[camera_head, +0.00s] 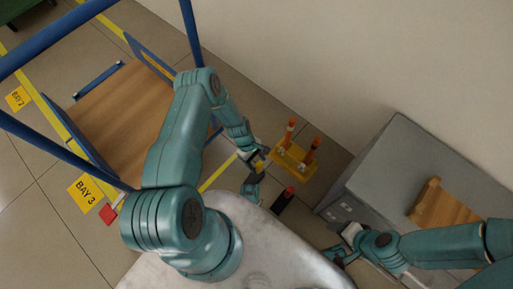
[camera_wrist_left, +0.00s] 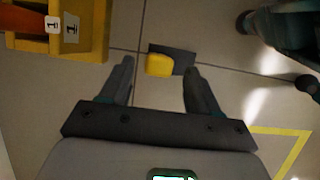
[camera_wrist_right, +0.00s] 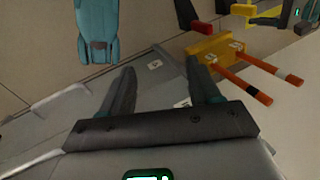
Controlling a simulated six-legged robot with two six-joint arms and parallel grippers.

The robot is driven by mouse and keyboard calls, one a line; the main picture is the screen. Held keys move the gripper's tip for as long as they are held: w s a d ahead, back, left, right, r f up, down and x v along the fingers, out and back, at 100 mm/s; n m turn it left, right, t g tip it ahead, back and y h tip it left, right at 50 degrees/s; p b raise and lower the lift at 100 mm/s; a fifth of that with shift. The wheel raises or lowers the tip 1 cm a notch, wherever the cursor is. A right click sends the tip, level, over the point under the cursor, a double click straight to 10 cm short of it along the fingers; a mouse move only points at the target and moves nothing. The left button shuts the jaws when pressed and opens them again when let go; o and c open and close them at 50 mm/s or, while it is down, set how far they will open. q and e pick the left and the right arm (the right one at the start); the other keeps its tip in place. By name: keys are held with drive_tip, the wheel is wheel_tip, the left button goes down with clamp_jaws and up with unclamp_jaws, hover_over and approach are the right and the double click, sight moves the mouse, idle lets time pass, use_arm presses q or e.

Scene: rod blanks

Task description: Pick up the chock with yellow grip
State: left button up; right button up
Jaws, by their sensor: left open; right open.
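The chock with yellow grip is a dark slab with a yellow block on it. In the left wrist view its yellow grip (camera_wrist_left: 159,65) lies beyond and between my left fingertips (camera_wrist_left: 160,72), over the floor. In the head view its yellow grip (camera_head: 259,166) shows beside my left gripper (camera_head: 252,170), which partly hides it. My left gripper is open and empty; its exact height over the chock is hard to tell. My right gripper (camera_head: 343,243) is open and empty beside the grey cabinet. It also shows in the right wrist view (camera_wrist_right: 160,80).
A yellow rack (camera_head: 294,170) with orange rods stands close to the left gripper. A dark chock with a red grip (camera_head: 290,190) is nearby. A grey cabinet (camera_head: 385,160) bears a wooden piece (camera_head: 437,203). A blue-railed cart (camera_head: 125,105) stands left.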

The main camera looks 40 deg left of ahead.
use_arm(q)
drive_tip(key=b+x, duration=0.2)
drive_tip(key=x, duration=0.2)
drive_tip(key=shift+d+f, duration=0.3)
drive_tip(key=shift+w+r, duration=0.1)
clamp_jaws()
